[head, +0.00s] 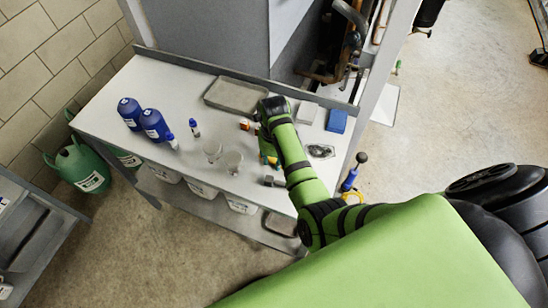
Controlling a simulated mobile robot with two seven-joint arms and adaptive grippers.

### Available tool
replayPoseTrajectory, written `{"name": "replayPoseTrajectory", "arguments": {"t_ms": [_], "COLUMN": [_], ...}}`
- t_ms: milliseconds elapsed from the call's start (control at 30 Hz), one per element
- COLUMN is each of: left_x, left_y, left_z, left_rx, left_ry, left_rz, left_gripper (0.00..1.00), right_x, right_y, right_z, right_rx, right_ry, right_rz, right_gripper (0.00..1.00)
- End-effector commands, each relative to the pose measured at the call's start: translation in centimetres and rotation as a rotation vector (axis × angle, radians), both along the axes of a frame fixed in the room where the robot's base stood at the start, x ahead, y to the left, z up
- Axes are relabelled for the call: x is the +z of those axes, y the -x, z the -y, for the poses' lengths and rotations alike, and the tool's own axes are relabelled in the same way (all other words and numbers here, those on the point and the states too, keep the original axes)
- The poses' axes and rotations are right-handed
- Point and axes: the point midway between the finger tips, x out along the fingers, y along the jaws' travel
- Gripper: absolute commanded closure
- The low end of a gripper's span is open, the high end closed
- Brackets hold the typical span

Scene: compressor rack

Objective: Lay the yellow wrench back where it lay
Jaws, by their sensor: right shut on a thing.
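My right arm reaches over the white-topped bench (120,100) from the lower right. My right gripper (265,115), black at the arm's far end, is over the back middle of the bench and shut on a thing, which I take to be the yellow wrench. The arm covers most of it, and its fingertips do not show clearly. A small yellow and green patch (267,150) shows just left of the forearm; I cannot tell whether it is the wrench. My left gripper is not in view.
A grey tray (235,95) lies at the back. Blue bottles (153,124) and clear cups (233,161) stand left of my arm. An orange-and-white item (245,124) is close to the gripper. A blue box (337,121) and small dish (320,151) are right.

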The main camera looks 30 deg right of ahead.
Motion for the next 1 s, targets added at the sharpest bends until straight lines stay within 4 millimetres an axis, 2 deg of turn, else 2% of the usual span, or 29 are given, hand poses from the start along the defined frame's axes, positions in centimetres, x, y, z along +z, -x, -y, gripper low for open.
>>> {"name": "replayPoseTrajectory", "arguments": {"t_ms": [1000], "left_x": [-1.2], "left_y": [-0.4], "left_z": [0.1], "left_rx": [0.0], "left_ry": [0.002], "left_rz": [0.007], "left_gripper": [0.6], "right_x": [0.0], "right_y": [-2.6], "right_z": [-1.8], "right_rx": [0.0], "right_ry": [-0.001], "right_rz": [0.002], "right_gripper": [1.0]}}
